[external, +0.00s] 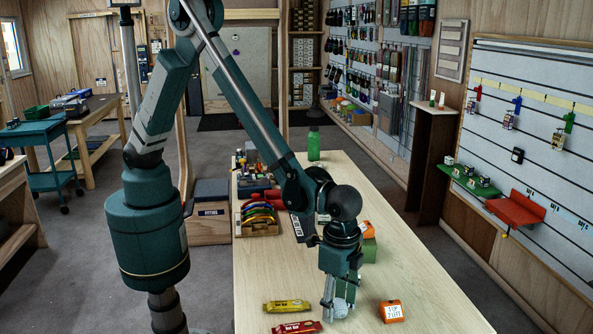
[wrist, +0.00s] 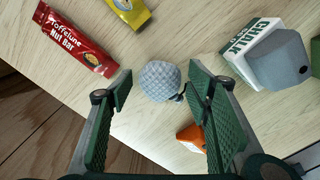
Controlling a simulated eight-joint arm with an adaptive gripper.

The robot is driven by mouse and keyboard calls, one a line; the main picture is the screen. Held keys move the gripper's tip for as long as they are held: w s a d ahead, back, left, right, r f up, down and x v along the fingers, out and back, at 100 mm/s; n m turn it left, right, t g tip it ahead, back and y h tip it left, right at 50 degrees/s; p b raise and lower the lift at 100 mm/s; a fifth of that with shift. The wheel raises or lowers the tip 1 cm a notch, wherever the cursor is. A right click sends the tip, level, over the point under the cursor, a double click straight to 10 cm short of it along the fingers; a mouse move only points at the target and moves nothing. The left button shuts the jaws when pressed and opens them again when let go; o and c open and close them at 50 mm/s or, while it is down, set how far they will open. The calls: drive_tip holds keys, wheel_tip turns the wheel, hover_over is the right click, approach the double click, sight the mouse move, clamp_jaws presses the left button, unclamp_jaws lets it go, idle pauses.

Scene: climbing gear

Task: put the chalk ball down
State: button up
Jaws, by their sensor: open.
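The chalk ball (wrist: 159,81) is a grey, quilted-looking round ball on the light wooden table (external: 262,255). In the external view the ball (external: 341,308) shows low at my gripper's fingertips, partly covered by them. My gripper (external: 337,298) points down near the table's front part. In the wrist view its green-padded fingers (wrist: 157,88) are spread on either side of the ball, with visible gaps, so it is not clamped. A small dark tab or cord sits at the ball's right side. The ball appears to rest on the table.
A red nut bar (wrist: 75,40) and a yellow packet (wrist: 130,10) lie nearby. An orange block (external: 391,311) stands right of my gripper. A chalk box (wrist: 250,45) and grey block (wrist: 277,66) are close too. A green bottle (external: 313,145) stands at the table's far end.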

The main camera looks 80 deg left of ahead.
sight(337, 300)
wheel_tip(337, 300, up, 12)
idle(0.7)
idle(0.5)
drive_tip(key=shift+a+r, duration=0.1)
drive_tip(key=a+r+n+t, duration=0.1)
drive_tip(key=a+r, duration=0.5)
drive_tip(key=a, duration=0.4)
drive_tip(key=a+r+n+t+h, duration=0.15)
drive_tip(key=a+r, duration=0.35)
drive_tip(key=a, duration=0.6)
drive_tip(key=a+r+n+t, duration=0.1)
drive_tip(key=a+r+n, duration=0.1)
drive_tip(key=a+r, duration=0.6)
drive_tip(key=s+a+n+t, duration=0.1)
drive_tip(key=s+a, duration=0.4)
drive_tip(key=a, duration=0.4)
drive_tip(key=s+a+f+n+t+y, duration=0.1)
drive_tip(key=s+a+n, duration=0.1)
drive_tip(key=s+a, duration=0.4)
drive_tip(key=s+a+n+t, duration=0.1)
drive_tip(key=s+a, duration=0.5)
drive_tip(key=a, duration=0.8)
drive_tip(key=shift+a+f+t, duration=0.15)
drive_tip(key=shift+f+t, duration=0.2)
